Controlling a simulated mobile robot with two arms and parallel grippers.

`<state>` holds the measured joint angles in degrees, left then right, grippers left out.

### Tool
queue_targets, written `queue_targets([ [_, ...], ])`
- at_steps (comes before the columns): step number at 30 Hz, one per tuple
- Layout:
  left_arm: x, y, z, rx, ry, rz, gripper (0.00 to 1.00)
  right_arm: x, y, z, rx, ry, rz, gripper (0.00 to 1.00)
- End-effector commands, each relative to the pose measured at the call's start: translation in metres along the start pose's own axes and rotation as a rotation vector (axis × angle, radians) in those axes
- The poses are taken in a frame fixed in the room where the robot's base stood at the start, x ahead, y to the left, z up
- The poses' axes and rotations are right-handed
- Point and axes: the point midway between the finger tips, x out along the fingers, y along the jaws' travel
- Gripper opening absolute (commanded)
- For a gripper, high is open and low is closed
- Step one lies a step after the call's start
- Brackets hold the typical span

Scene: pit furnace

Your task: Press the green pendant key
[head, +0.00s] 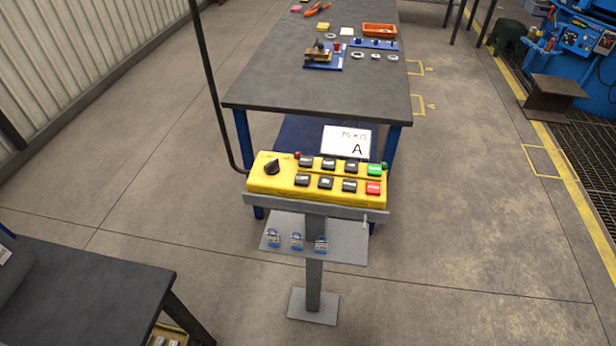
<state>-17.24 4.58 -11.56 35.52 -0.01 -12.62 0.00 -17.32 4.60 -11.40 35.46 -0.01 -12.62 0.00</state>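The yellow pendant box (284,190) lies on a bracket at the top of a grey post, in the middle of the head view. Its green key (374,170) is in the upper row at the right end, just above a red key (373,188). Several black keys fill the rest of the two rows, and a black rotary knob (272,168) is at the left end. Nothing covers the green key. Neither of my grippers shows in the head view.
A black cable (213,90) rises from the pendant's left end. Below it, a grey shelf (345,243) holds padlocks. A workbench (310,90) with parts stands behind. A dark table (85,290) is at lower left. The floor to the right (470,230) is clear.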

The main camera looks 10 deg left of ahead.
Motion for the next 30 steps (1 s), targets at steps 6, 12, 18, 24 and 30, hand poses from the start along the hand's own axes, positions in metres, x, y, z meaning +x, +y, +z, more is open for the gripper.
queue_targets([
  [6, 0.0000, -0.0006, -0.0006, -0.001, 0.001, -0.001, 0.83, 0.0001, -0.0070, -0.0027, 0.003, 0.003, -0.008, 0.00],
  [12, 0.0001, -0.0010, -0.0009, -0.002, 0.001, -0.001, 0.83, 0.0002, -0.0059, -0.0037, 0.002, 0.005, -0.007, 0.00],
  [18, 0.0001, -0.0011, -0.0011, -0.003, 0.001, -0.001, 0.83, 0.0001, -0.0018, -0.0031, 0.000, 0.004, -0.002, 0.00],
  [24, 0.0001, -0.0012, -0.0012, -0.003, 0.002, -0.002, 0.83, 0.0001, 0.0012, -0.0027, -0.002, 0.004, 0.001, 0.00],
  [30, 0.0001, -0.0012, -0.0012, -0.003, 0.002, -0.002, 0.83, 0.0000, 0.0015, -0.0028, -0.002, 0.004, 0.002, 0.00],
])
